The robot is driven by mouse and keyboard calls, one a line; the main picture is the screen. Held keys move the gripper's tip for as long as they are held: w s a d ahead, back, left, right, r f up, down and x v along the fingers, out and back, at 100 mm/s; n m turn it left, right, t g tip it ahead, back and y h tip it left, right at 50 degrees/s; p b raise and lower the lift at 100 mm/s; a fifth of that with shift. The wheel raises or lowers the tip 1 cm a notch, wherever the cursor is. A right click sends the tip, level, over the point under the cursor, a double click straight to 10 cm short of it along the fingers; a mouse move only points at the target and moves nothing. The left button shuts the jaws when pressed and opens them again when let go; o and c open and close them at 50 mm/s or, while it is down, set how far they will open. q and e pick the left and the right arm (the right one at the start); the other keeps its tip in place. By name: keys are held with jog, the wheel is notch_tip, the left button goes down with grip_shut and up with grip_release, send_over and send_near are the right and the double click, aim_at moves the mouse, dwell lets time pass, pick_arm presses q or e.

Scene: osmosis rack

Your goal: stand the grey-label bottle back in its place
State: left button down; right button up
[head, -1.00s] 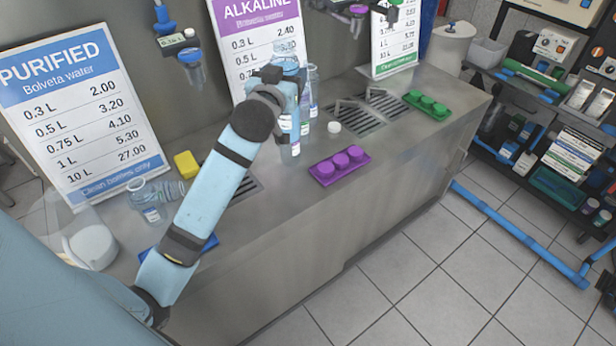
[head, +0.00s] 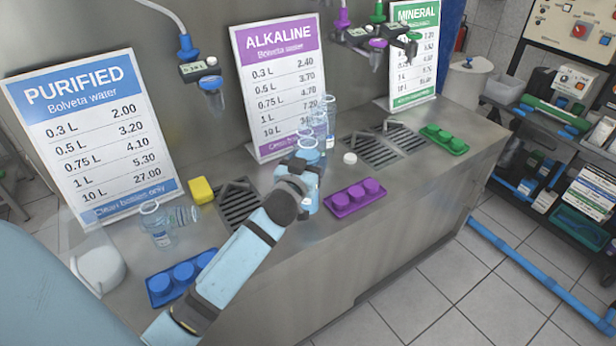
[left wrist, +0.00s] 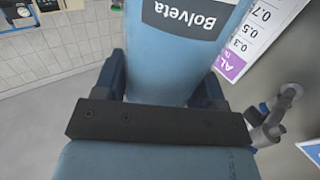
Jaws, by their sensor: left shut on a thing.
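In the left wrist view, my left gripper (left wrist: 160,88) is shut on the grey-label bottle (left wrist: 175,55), a light-blue bottle with a dark grey "Bolveta" label. In the head view, my left gripper (head: 303,172) is at the counter's middle, left of the purple cap tray, and hides much of the bottle. Clear bottles (head: 329,112) stand in a row just behind it, in front of the ALKALINE sign. I cannot tell whether the held bottle's base touches the counter. My right gripper is not in view.
A purple cap tray (head: 334,202) lies right of the gripper, with a loose white cap (head: 350,158) behind it. At left are clear bottles (head: 160,236), a yellow sponge (head: 200,191), a drain grate (head: 238,203) and a blue cap tray (head: 160,296). Price signs (head: 279,89) and taps (head: 213,98) line the back.

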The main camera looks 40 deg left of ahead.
pick_arm(q)
jog(key=shift+f+b, duration=0.3)
jog(key=shift+f, duration=1.8)
jog(key=shift+f, duration=0.2)
jog(key=shift+c, duration=0.9)
grip_release()
